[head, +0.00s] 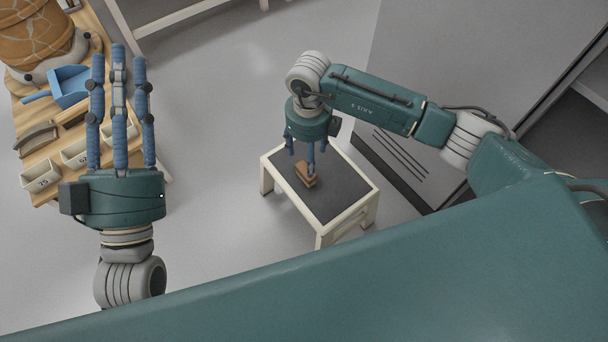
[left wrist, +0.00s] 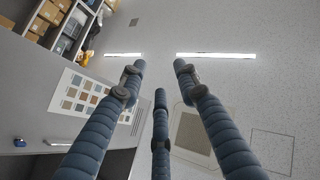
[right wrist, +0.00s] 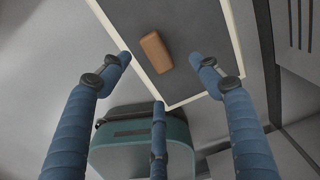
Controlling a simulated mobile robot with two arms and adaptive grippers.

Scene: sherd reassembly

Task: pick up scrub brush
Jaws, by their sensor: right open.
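The scrub brush (head: 306,174) looks like a small brown block lying on the dark top of a low stool (head: 343,200). In the right wrist view the brush (right wrist: 156,52) lies beyond my fingertips, with dark surface around it. My right gripper (head: 308,157) points down over the stool, close above the brush; its three fingers are spread and empty. I cannot tell from the head view whether a finger touches the brush. My left gripper (head: 118,60) is raised at the left with its fingers apart and empty.
A wooden bench (head: 20,110) at the left holds a cracked clay pot (head: 35,38), a blue dustpan (head: 70,85), a curved brown piece (head: 37,138) and small labelled trays (head: 40,177). A grey cabinet (head: 420,60) stands behind the stool. Grey floor (head: 215,90) is clear between bench and stool.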

